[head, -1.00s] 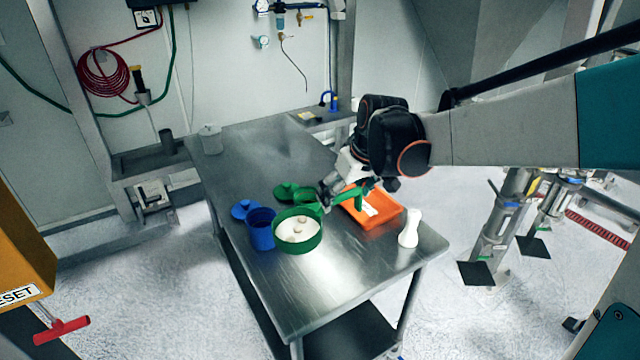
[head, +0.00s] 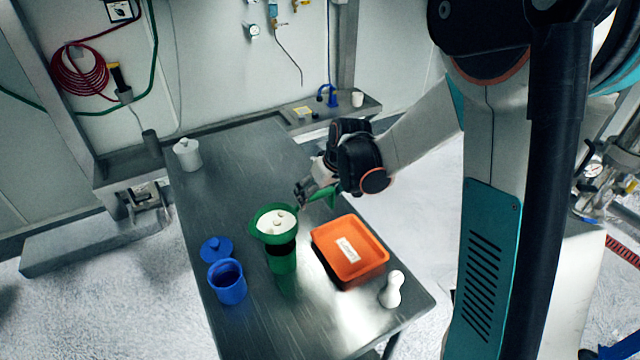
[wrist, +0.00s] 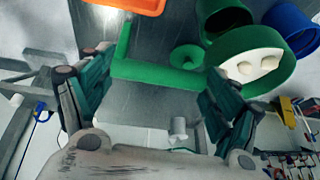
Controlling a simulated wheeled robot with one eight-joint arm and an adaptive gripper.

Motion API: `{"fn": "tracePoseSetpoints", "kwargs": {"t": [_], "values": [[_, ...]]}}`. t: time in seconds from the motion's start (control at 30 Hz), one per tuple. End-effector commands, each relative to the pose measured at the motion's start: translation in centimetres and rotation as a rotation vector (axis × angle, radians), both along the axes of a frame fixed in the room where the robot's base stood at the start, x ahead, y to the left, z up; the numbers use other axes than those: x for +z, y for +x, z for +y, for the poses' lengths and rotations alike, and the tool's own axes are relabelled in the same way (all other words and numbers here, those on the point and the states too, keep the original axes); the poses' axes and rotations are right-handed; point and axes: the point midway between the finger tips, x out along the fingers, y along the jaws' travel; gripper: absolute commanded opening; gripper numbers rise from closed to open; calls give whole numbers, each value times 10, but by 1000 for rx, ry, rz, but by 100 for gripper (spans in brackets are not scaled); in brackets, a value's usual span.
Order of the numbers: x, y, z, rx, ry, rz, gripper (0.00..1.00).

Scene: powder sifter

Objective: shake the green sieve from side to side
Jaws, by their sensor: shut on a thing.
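The green sieve (head: 256,236) holds white powder with pale lumps on top. It is over the green container (head: 282,263) on the table in the head view; I cannot tell if they touch. My gripper (head: 308,193) is shut on the sieve's handle, behind and right of the bowl. In the wrist view the sieve (wrist: 240,43) is at upper right, its green handle (wrist: 160,73) crosses between my gripper's fingers (wrist: 157,85), and the green container (wrist: 220,18) shows behind it. A round green lid (wrist: 187,57) lies on the table there.
A blue cup (head: 228,285) and blue lid (head: 215,249) stand left of the sieve. An orange tray (head: 350,252) and a white bottle (head: 392,290) are to the right. A white jar (head: 187,154) stands at the table's far left. The table's (head: 230,190) far half is mostly clear.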

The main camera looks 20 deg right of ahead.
Motion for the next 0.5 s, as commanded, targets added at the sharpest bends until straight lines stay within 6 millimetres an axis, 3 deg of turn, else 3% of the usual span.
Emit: {"fn": "tracePoseSetpoints", "kwargs": {"t": [0.5], "values": [[-12,0,0,-1,2,1,24]]}}
